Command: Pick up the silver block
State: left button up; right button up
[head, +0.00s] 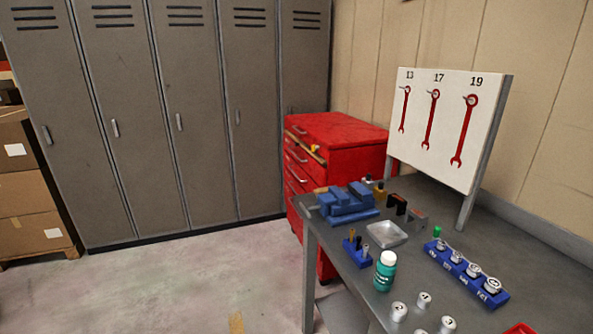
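No plainly block-shaped silver thing can be made out. Several small silver, round-looking pieces with numbers on top, such as the one marked 2 (399,311), stand at the near edge of the grey workbench (345,262). A blue rack (468,274) to their right holds several silver sockets (474,270). A shallow silver tray (382,233) lies farther back on the bench. Neither of my grippers is in view.
A green bottle (385,272) with a white cap stands beside a small blue holder (357,253). A blue vise (346,202) sits at the bench's back left. A wrench board (438,125) rises behind. A red cabinet (338,135) stands behind the bench.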

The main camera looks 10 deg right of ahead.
aim_at(369, 184)
jog(key=i+j, duration=0.2)
jog(key=i, duration=0.7)
jog(key=i+j+u, duration=0.15)
jog(key=i, duration=0.8)
jog(key=i+j+z, duration=0.15)
jog(key=i+z, duration=0.3)
jog(key=i+j+z, duration=0.2)
jog(key=z, duration=0.25)
jog(key=i+j+z, duration=0.65)
jog(key=j+z, duration=0.25)
